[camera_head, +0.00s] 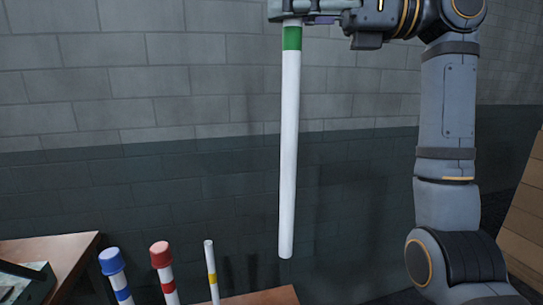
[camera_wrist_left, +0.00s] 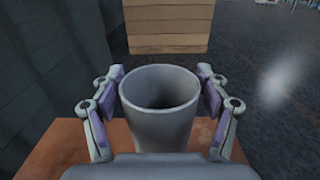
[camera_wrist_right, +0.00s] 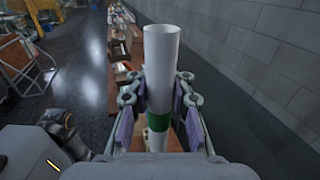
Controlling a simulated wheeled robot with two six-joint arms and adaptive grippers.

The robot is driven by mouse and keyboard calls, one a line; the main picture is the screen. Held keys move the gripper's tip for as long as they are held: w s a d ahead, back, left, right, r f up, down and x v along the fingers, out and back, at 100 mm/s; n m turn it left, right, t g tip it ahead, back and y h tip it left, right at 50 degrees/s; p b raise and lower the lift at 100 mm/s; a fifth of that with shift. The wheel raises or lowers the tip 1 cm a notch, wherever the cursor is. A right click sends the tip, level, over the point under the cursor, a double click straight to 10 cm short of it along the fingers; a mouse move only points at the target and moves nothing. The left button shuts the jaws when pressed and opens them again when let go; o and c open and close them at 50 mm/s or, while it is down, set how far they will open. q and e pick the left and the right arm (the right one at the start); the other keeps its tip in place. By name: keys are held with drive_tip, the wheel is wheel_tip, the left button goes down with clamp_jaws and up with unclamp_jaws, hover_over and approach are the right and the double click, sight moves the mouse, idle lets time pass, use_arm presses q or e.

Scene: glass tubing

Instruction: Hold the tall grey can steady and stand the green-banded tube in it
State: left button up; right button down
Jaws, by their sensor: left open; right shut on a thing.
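The green-banded tube (camera_head: 289,150) is long and white, with its green band near the top, and hangs almost upright in the air in the head view. My right gripper (camera_head: 291,19) is shut on it at the top end, by the green band. The right wrist view also shows the tube (camera_wrist_right: 161,75) between the fingers. The tall grey can (camera_wrist_left: 158,112) stands upright with its dark mouth open in the left wrist view. My left gripper (camera_wrist_left: 160,77) is open, with one finger on each side of the can. The head view does not show the can or my left gripper.
A blue-capped tube (camera_head: 116,275), a red-capped tube (camera_head: 163,270) and a thin yellow-banded tube (camera_head: 211,265) stand at the lower left. A wooden table (camera_head: 60,252) is at far left. A block wall (camera_head: 200,85) is behind. A wooden crate (camera_wrist_left: 168,25) lies beyond the can.

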use_arm(q)
drive_tip(key=shift+x, duration=1.1)
drive_tip(key=shift+c, duration=0.2)
drive_tip(key=c, duration=1.4)
